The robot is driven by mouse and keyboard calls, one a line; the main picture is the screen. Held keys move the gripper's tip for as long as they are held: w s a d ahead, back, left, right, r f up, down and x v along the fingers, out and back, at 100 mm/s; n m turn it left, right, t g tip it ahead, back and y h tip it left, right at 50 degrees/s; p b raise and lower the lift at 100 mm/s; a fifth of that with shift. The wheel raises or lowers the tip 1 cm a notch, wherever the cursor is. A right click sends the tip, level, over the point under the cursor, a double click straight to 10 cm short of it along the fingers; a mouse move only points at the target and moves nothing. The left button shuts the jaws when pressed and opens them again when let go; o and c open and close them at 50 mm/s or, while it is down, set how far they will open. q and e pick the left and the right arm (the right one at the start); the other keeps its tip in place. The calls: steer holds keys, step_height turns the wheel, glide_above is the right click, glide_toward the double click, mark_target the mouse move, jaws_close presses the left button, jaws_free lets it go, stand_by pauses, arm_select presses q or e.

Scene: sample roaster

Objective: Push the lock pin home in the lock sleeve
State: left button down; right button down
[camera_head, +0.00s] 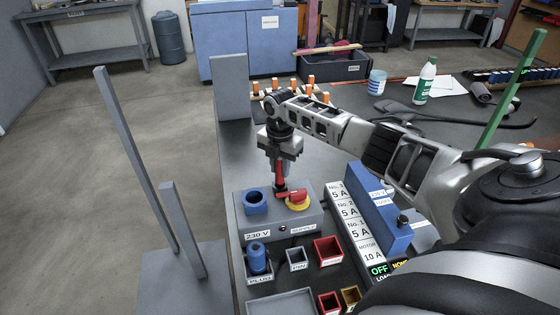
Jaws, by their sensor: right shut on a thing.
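My right gripper (279,160) points down over the grey supply box (310,222), shut on an upright red pin (279,176), which looks like the lock pin. The pin's lower end is at a small dark spot beside the red switch handle (294,196) on its yellow disc (299,205). The lock sleeve is not clearly visible there; the pin and handle cover that spot. I cannot tell how deep the pin sits. My left gripper is out of view.
A blue socket (257,203) sits on the box's left. In front are a blue plug (258,258) in its holder, a grey pin bin (297,259) and a red bin (328,250). A labelled breaker panel (357,225) stands to the right. A grey upright plate (229,88) rises behind.

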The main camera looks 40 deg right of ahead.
mark_target(280, 176)
steer(key=shift+f, duration=0.2)
steer(key=shift+f+b, duration=1.3)
steer(key=shift+f, duration=0.45)
steer(key=c, duration=1.1)
jaws_free()
steer(key=shift+r, duration=0.1)
steer(key=shift+c, duration=0.2)
step_height(280, 176, up, 16)
steer(key=shift+s, duration=0.15)
